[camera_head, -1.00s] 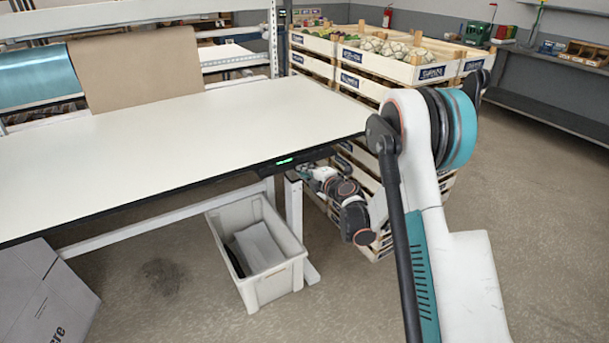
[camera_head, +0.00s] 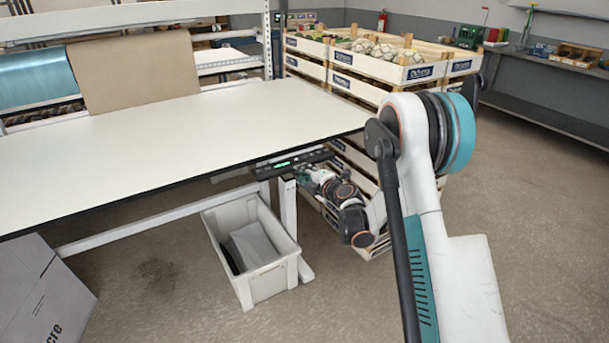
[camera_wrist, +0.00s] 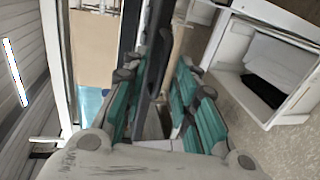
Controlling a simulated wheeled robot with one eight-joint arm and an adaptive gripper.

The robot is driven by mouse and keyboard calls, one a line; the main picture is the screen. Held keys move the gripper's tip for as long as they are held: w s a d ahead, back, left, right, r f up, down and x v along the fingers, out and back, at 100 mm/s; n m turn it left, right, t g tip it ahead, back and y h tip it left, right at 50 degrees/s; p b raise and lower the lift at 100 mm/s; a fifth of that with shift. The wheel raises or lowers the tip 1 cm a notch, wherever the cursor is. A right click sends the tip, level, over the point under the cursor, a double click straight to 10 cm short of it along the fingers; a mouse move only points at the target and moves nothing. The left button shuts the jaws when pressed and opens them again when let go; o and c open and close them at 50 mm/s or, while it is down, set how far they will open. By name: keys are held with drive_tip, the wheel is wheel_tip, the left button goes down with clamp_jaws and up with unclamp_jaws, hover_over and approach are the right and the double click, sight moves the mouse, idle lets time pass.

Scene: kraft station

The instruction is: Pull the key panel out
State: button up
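The key panel (camera_head: 292,163) is a thin dark unit with a lit green display, under the front edge of the white table (camera_head: 150,140) near its right corner. It juts out from below the tabletop. My gripper (camera_head: 311,172) is at the panel's right end, partly hidden by my own arm. In the wrist view, the teal and black fingers of my gripper (camera_wrist: 152,68) lie on either side of a dark strip, seemingly the panel. They look closed on it, though the contact itself is hard to see.
A grey bin (camera_head: 252,245) stands on the floor below the panel. Stacked wooden crates (camera_head: 385,68) with produce stand behind my arm. A cardboard box (camera_head: 42,290) is at lower left. A table leg (camera_head: 288,208) stands close to my gripper. Open floor lies at right.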

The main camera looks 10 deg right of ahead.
drive_tip(key=v, duration=1.1)
drive_tip(key=shift+s, duration=0.4)
drive_tip(key=shift+d+r, duration=0.1)
drive_tip(key=shift+d, duration=0.05)
drive_tip(key=s+d+r+m+t+h, duration=0.1)
drive_tip(key=s+d+r+m+h, duration=0.15)
drive_tip(key=r+m, duration=0.4)
drive_tip(key=s+d+r+m+h, duration=0.2)
drive_tip(key=s+r+m+h, duration=0.15)
drive_tip(key=r, duration=0.55)
drive_tip(key=s+d+r+m+t+h, duration=0.1)
drive_tip(key=s+d+r+m+h, duration=0.2)
drive_tip(key=r, duration=0.5)
drive_tip(key=s+a+f+m+g+y, duration=0.1)
drive_tip(key=s+a+f+m+g, duration=0.2)
drive_tip(key=s, duration=0.6)
drive_tip(key=s+a+f+m+g+y, duration=0.1)
drive_tip(key=s+a+f+m+g, duration=0.1)
drive_tip(key=s, duration=0.8)
drive_tip(key=s+a+f+m+g+y, duration=0.2)
drive_tip(key=s+a+f, duration=0.4)
drive_tip(key=s, duration=0.4)
drive_tip(key=a+m+g, duration=0.1)
drive_tip(key=g, duration=0.1)
drive_tip(key=shift+f+m+g, duration=0.25)
drive_tip(key=shift+m+g, duration=0.05)
drive_tip(key=shift+g, duration=0.1)
